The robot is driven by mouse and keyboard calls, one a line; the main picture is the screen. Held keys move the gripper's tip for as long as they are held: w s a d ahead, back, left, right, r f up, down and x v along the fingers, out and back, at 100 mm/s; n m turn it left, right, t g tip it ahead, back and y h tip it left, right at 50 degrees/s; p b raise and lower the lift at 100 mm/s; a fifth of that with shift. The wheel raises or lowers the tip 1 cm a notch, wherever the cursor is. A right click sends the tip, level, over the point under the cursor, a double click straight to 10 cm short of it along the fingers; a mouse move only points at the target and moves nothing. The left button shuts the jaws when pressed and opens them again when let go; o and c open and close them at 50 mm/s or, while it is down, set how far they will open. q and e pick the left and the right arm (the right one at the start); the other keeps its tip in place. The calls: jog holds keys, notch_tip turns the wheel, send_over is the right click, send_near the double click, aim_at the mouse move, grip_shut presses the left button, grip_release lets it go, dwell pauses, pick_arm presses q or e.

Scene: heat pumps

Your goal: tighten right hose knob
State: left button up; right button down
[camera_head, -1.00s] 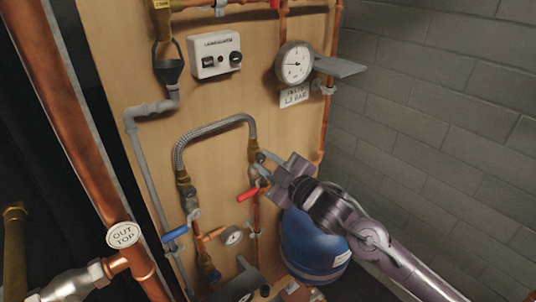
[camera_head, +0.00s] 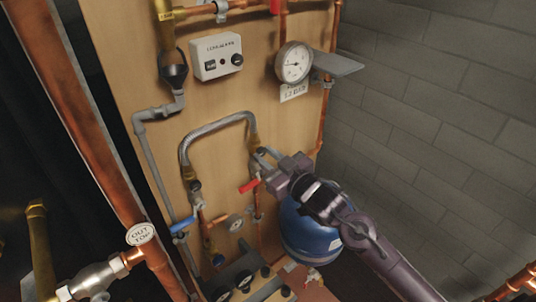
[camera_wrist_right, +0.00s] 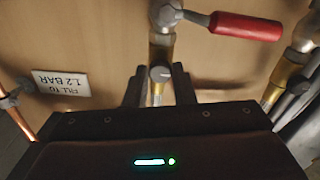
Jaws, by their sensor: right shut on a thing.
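The grey braided hose (camera_head: 215,127) arches over the wooden board. Its right end has a brass fitting (camera_head: 253,141), and its left end meets another fitting (camera_head: 188,173). My right gripper (camera_head: 263,163) is at the fitting below the hose's right end. In the right wrist view my two dark fingers (camera_wrist_right: 159,84) stand either side of a small grey knob (camera_wrist_right: 160,73) on a brass fitting, shut on it. In the head view the gripper hides this knob. My left gripper is not in view.
A red lever (camera_head: 249,185) sits just beside my right gripper; it also shows in the wrist view (camera_wrist_right: 245,27). A blue lever (camera_head: 182,225), a pressure gauge (camera_head: 294,63) and a blue tank (camera_head: 308,232) are around. A grey block wall (camera_head: 440,110) stands right.

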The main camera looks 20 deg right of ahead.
jog(key=shift+r, duration=0.1)
jog(key=c, duration=1.2)
grip_release()
jog(key=shift+w, duration=0.1)
jog(key=b+v, duration=0.2)
jog(key=v, duration=0.5)
jog(key=shift+s, duration=0.4)
jog(key=shift+d, duration=0.1)
